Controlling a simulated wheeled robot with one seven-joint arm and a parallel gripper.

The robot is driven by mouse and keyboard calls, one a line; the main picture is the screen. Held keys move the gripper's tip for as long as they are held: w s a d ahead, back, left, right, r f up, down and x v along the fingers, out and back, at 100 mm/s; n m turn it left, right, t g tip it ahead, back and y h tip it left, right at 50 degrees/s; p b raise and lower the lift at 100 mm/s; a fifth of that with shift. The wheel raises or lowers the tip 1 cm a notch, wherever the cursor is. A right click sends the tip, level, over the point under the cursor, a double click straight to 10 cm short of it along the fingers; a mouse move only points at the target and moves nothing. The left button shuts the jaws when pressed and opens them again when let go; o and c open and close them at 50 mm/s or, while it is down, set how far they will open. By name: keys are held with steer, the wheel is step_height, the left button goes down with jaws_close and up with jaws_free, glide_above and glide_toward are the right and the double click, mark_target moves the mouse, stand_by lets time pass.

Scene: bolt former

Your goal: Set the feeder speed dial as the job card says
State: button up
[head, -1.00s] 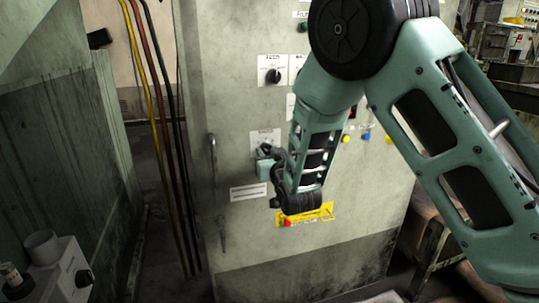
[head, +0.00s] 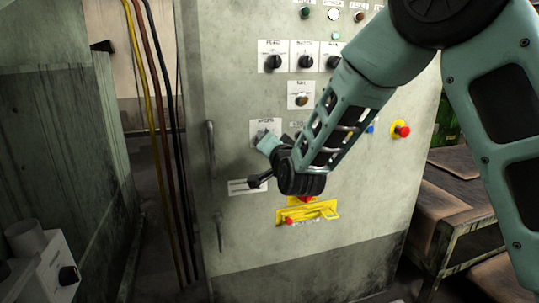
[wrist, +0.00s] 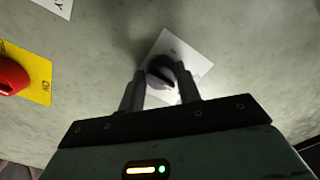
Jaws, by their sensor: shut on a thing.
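The dial is a dark round knob (wrist: 160,72) on a white plate (wrist: 188,55), seen in the wrist view. In the head view, the plate (head: 265,125) is on the grey cabinet front, low on the left; its lettering is too small to read surely. My gripper (wrist: 158,88) has one finger on each side of the knob and is shut on it. The plate looks tilted relative to my gripper. In the head view, my gripper (head: 264,141) covers the knob, so its pointer setting is hidden. I cannot make out a job card.
Above are a row of black selector knobs (head: 305,62) and another knob (head: 301,100). A red emergency button (head: 401,130) is at right. A yellow plate with a red handle (head: 310,213) lies below. Cabinet handles (head: 211,150) and hanging cables (head: 152,120) are at left.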

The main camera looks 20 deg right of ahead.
steer(key=m+b, duration=1.8)
steer(key=shift+b, duration=0.3)
steer(key=shift+r, duration=0.1)
steer(key=o, duration=1)
steer(key=shift+c, duration=0.2)
